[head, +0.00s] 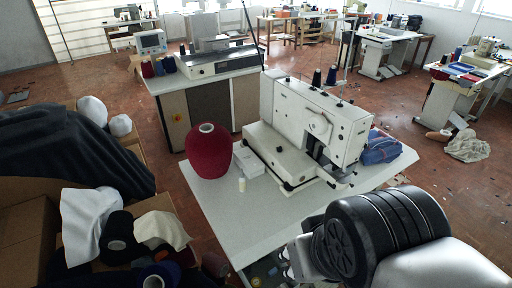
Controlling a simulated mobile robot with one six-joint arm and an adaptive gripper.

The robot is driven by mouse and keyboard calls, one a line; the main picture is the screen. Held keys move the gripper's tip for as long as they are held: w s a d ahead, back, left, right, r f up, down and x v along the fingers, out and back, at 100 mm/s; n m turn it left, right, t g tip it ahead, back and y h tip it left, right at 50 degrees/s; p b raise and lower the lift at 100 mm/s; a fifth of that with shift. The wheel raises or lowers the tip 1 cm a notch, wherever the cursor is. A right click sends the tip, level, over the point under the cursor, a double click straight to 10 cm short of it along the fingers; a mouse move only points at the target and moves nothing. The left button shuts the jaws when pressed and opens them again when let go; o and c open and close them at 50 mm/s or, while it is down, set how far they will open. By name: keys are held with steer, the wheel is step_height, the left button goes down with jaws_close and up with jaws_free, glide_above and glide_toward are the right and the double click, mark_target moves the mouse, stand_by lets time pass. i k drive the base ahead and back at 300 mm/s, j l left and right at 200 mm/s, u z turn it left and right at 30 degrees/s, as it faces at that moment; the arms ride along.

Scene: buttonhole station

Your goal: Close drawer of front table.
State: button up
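The front table (225,205) has a pale top and carries a white buttonhole sewing machine (310,120). Below its near edge, at the bottom of the head view, a small dark greenish area with little items (263,272) shows. It may be the inside of an open drawer, but I cannot tell. No drawer front or handle can be made out. My arm, with black ribbed and silver parts, fills the bottom right and hides the table's near right corner. I cannot make out my gripper's fingers in this view.
A dark red thread cone (208,151), a white box (248,159) and a blue folded cloth (380,148) lie on the front table. Cardboard boxes (22,215) with cloth and spools crowd the left. A second machine table (200,100) stands behind. Brown floor (465,205) is mostly free at right.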

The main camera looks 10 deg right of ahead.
mark_target(261, 270)
steer(key=k+l+u, duration=0.1)
steer(key=l, duration=0.2)
steer(key=k+j+u, duration=0.2)
steer(key=k, duration=0.25)
steer(key=k+u, duration=0.25)
steer(key=k, duration=0.25)
